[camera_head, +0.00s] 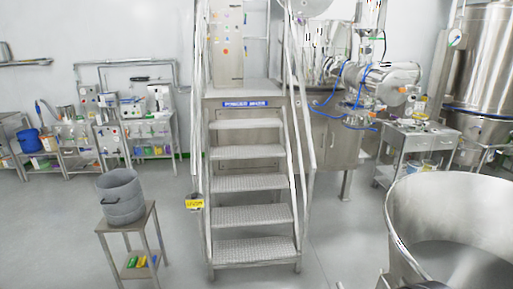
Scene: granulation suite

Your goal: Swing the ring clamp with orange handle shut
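I cannot make out a ring clamp with an orange handle in this view. Steel processing equipment (390,82) with blue hoses stands behind and right of the stairs, but its fittings are too small to tell apart. A large open steel vessel (415,205) fills the lower right corner, cut off by the picture edge. My gripper is not in view.
Metal steps (250,184) with handrails rise in the middle to a platform. A grey pot (122,198) stands on a small steel stand at left. A steel cart (407,140) is at right. Benches line the back left. Floor left of the steps is partly clear.

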